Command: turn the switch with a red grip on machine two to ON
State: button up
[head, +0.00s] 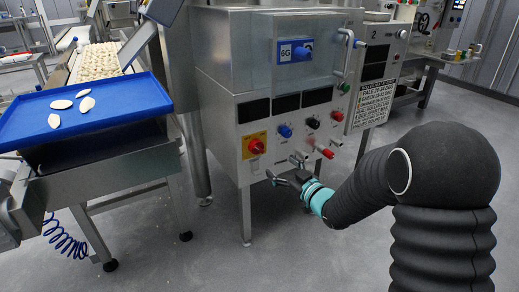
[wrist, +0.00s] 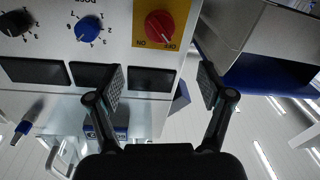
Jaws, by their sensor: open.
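The rotary switch with a red grip (head: 256,146) sits on a yellow plate on the steel machine's front panel, at the lower left. In the wrist view the red grip (wrist: 159,25) shows upside down at the top, with ON and OFF lettering beside it. A pale mark on the grip appears to point toward OFF. My gripper (head: 286,170) is in front of the panel, to the right of and below the switch. In the wrist view my gripper (wrist: 160,84) has its two fingers wide apart, with nothing between them. The fingers do not touch the grip.
A blue knob (head: 285,131) and a black knob (head: 313,123) are right of the switch, under dark displays (head: 287,104). A red-tipped lever (head: 325,152) sticks out near my arm. A blue tray (head: 88,108) with pasta stands left. The floor in front is clear.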

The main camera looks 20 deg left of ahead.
aim_at(260, 149)
jog(key=p+x, duration=0.1)
jog(key=x, duration=1.1)
jog(key=shift+w+a, duration=0.25)
jog(key=shift+a, duration=0.05)
jog(key=c, duration=1.2)
